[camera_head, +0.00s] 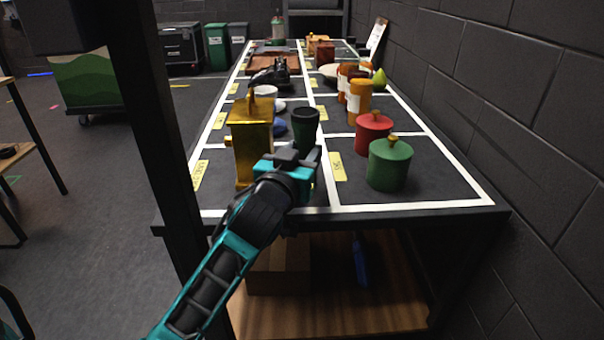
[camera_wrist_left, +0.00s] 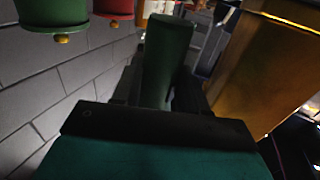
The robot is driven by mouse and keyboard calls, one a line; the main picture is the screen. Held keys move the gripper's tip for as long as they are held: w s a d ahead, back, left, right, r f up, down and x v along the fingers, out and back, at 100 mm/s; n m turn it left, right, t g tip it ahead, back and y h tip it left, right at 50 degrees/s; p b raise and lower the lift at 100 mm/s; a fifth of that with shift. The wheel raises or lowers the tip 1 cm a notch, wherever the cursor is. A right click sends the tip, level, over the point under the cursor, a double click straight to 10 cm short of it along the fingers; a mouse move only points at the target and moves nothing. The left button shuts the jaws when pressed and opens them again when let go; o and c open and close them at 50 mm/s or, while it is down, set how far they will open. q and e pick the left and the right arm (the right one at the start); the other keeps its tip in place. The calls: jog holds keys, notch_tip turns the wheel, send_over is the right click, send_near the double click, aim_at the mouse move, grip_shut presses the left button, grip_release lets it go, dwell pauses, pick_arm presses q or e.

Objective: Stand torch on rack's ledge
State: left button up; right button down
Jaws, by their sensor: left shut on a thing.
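The torch (camera_head: 305,128) is a dark green piece with a wider, hollow-looking top. My left gripper (camera_head: 292,158) is shut on it at the near end of the black rack top (camera_head: 410,205). The torch looks roughly upright in the head view; its lower part is hidden by my gripper, and I cannot tell whether it touches the surface. In the left wrist view the torch (camera_wrist_left: 166,60) stands between the dark fingers (camera_wrist_left: 160,98). My right gripper is not in view.
A gold box-like piece (camera_head: 250,135) stands close left of the torch. A green lidded pot (camera_head: 389,165) and a red one (camera_head: 373,133) stand to the right. White tape divides the top, with yellow labels (camera_head: 337,166). A dark post (camera_head: 160,130) rises at left; a brick wall (camera_head: 500,90) bounds the right.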

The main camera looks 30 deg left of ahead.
pick_arm(q)
jog(key=shift+f+b, duration=0.35)
jog(key=shift+f, duration=1.15)
jog(key=shift+f, duration=0.2)
jog(key=o, duration=1.2)
jog(key=shift+r, duration=0.1)
